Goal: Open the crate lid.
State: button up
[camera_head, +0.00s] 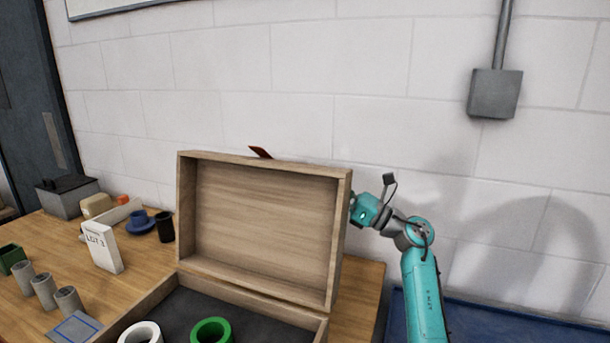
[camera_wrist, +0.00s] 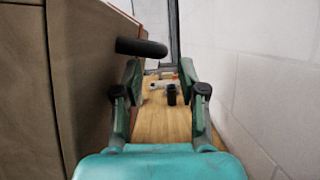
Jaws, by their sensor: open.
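The wooden crate lid (camera_head: 265,225) stands raised, near upright, along the back of the open crate (camera_head: 250,308). In the wrist view the lid's outer face (camera_wrist: 85,75) fills the left side. A dark rounded bar (camera_wrist: 140,47) juts from the lid's side, just beyond the left finger; I cannot tell whether they touch. My gripper (camera_wrist: 160,72) is open, its fingers apart with nothing visible gripped between them. In the head view my wrist is at the lid's right edge and the fingers are hidden behind the lid.
A green ring (camera_head: 211,331) and a white ring (camera_head: 140,333) are in the crate. A white "LOT 3" block (camera_head: 103,248), a black cup (camera_head: 166,227), a blue item (camera_head: 140,223) and grey cylinders (camera_head: 44,291) stand left. The wall (camera_wrist: 255,75) is close on the right in the wrist view.

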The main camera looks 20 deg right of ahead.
jog(key=x, duration=0.6)
jog(key=shift+w+a+r, duration=0.15)
jog(key=shift+w+a, duration=0.05)
grip_shut()
